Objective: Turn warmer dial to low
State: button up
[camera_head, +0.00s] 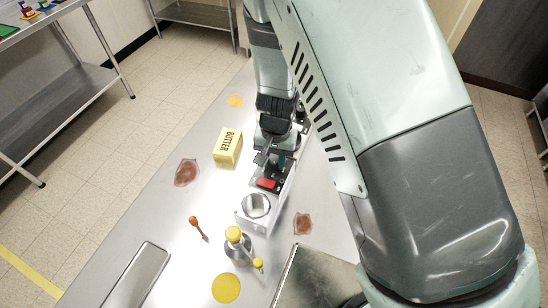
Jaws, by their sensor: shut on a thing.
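The warmer (247,224) is a narrow silver box on the steel counter. A round metal well or bowl (256,206) sits at its near end, and a red part (267,183) on a black area shows further along. My gripper (264,160) points down at the far end of the warmer, just beyond the red part. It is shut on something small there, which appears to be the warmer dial. The dial, its marks and its setting are hidden behind my gripper and wrist.
A yellow butter box (228,147) stands left of my gripper. A yellow-topped bottle (237,242), an orange-handled utensil (197,226) and a metal tray (136,276) are nearer. Flat brown patches (187,172) and a yellow disc (226,288) lie on the counter (175,215). My arm covers the right side.

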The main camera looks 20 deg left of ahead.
aim_at(275, 162)
jog(key=m, duration=0.4)
jog(key=shift+m, duration=0.4)
jog(key=shift+a, duration=0.1)
dwell(0.3)
jog(key=o, duration=1.1)
jog(key=shift+c, duration=0.2)
notch_tip(275, 162, up, 11)
jog(key=shift+d, duration=0.3)
jog(key=shift+s, duration=0.1)
